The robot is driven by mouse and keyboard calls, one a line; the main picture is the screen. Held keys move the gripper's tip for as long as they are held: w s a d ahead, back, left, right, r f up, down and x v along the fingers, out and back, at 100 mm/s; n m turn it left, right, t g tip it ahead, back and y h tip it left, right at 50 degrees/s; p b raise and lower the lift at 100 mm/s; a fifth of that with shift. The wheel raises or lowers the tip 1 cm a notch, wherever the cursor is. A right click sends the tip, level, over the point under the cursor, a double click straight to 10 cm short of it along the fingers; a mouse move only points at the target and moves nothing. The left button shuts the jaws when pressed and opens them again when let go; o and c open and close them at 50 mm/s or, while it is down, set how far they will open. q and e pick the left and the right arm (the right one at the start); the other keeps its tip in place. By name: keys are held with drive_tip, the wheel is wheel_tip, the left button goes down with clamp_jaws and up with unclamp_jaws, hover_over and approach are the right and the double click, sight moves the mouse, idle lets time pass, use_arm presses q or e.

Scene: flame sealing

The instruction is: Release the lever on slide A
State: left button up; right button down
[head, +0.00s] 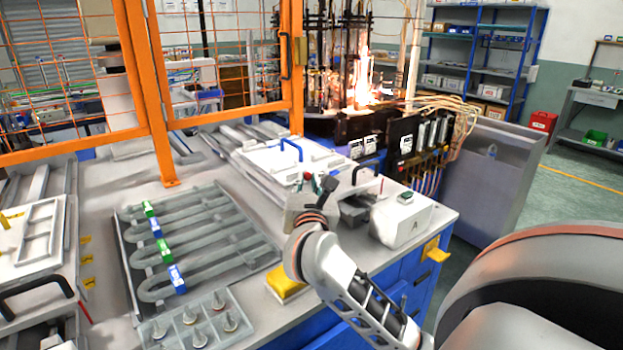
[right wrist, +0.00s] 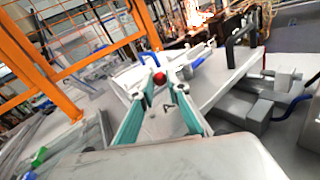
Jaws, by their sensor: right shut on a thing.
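Slide A (head: 275,157) is a white plate on rails on the bench, with a blue handle and a black handle standing on it. A lever with a red knob (right wrist: 159,79) is at its near end. My right gripper (head: 316,182) is at that near end; in the right wrist view its teal fingers (right wrist: 166,73) are closed around the red knob. The knob is small and partly hidden in the head view. My left gripper is out of view.
A grey tray of U-shaped tubes (head: 205,240) with blue and green tags lies to the left. A small tray of cones (head: 190,322) is in front of it. An orange mesh guard (head: 150,80) stands behind, and flames (head: 362,85) burn at the back.

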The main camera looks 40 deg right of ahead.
drive_tip(key=shift+d, duration=0.1)
drive_tip(key=c, duration=1.9)
unclamp_jaws()
drive_tip(key=shift+d, duration=0.15)
drive_tip(key=shift+s+a+f, duration=0.1)
drive_tip(key=shift+s+a, duration=0.3)
drive_tip(key=shift+a, duration=0.1)
drive_tip(key=v, duration=0.6)
drive_tip(key=shift+s+a, duration=0.15)
drive_tip(key=shift+s, duration=0.05)
